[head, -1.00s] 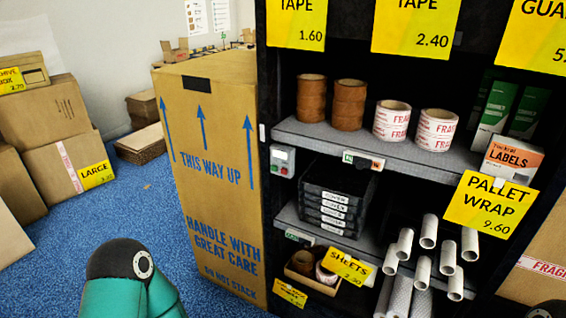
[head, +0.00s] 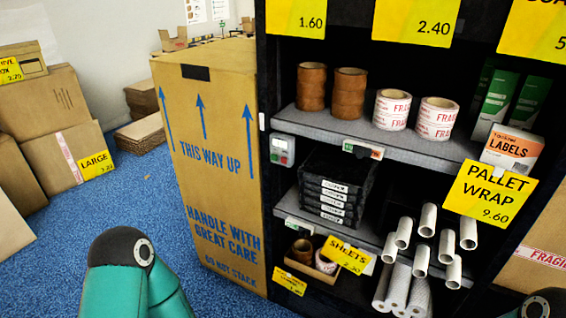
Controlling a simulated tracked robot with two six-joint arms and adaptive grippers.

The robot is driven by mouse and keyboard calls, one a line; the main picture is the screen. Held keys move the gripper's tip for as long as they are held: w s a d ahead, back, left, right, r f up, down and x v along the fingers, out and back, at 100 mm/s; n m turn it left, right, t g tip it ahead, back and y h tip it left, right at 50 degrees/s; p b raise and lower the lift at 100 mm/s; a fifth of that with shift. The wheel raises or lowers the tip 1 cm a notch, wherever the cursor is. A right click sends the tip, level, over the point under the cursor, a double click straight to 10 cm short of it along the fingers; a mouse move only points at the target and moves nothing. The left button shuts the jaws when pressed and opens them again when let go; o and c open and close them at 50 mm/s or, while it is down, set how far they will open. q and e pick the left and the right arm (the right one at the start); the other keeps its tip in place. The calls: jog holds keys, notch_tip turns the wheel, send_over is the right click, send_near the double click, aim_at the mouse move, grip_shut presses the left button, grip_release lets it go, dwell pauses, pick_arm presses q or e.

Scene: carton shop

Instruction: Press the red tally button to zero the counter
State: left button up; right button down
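A small grey tally counter box (head: 283,150) is fixed at the left front edge of the dark shelf unit, just below the upper shelf. It has a small display, a green button and a red button (head: 284,160) low on its face. A teal and black arm of mine rises at the bottom left, well away from the counter. A dark piece of my other arm shows at the bottom right corner. Neither gripper is in the picture, so their fingers cannot be seen.
A tall carton (head: 215,165) stands against the shelf unit's left side. The shelves hold tape rolls (head: 350,92), black trays (head: 335,195) and wrap rolls (head: 420,250). Yellow price signs (head: 490,190) stick out in front. Blue floor (head: 70,235) is open at the left.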

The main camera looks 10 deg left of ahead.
pick_arm(q)
grip_shut()
dwell(1.1)
